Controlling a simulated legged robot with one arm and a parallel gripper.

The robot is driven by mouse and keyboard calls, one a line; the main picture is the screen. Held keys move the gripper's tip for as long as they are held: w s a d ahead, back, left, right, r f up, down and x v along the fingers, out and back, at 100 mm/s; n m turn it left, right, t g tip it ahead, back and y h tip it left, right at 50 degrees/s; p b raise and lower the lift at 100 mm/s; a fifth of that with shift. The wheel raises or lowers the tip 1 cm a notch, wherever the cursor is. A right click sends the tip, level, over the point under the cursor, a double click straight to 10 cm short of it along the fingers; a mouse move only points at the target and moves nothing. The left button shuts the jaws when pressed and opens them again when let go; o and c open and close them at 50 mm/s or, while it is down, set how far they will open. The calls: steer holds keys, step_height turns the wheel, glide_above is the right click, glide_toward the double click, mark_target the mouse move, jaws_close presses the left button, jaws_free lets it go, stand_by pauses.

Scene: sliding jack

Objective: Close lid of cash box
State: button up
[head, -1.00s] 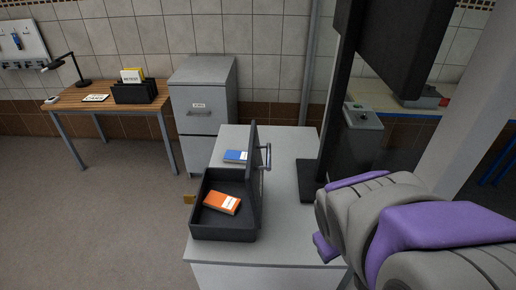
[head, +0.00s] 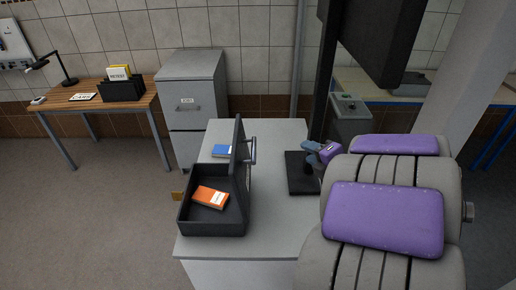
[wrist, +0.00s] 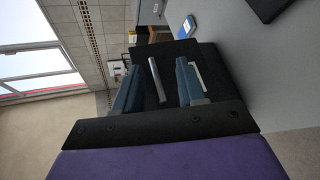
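The dark cash box (head: 212,222) stands on the grey cabinet top with its lid (head: 238,165) raised nearly upright on its right side. An orange booklet (head: 210,197) lies inside. A metal handle (head: 251,150) sticks out from the lid's right face. My gripper (head: 318,152) is to the right of the lid, apart from it, partly hidden by my arm. In the wrist view, my gripper (wrist: 159,66) has its two blue fingers spread, with the handle (wrist: 157,80) appearing between them and the dark lid (wrist: 215,72) beyond. Contact with the handle is not visible.
A blue booklet (head: 222,151) lies on the cabinet top (head: 275,225) behind the box. A black monitor stand (head: 300,175) stands right of the lid, near my gripper. A filing cabinet (head: 190,95) and a wooden desk (head: 100,95) are behind.

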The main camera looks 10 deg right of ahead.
mark_target(254, 147)
steer(key=s+a+n+y, duration=0.2)
steer(key=a+n+y, duration=0.15)
steer(key=a, duration=0.25)
steer(key=shift+g, duration=0.3)
steer(key=b+x, duration=0.1)
steer(key=x, duration=0.4)
steer(key=b+x, duration=0.1)
steer(key=x, duration=0.5)
steer(key=d+f+b+x, duration=0.1)
steer(key=x, duration=0.4)
steer(key=shift+w+a+f, duration=0.1)
steer(key=shift+w+a, duration=0.1)
steer(key=shift+w, duration=0.25)
steer(key=shift+a, duration=0.55)
steer(key=shift+c, duration=0.6)
steer(key=shift+d, duration=0.25)
jaws_close()
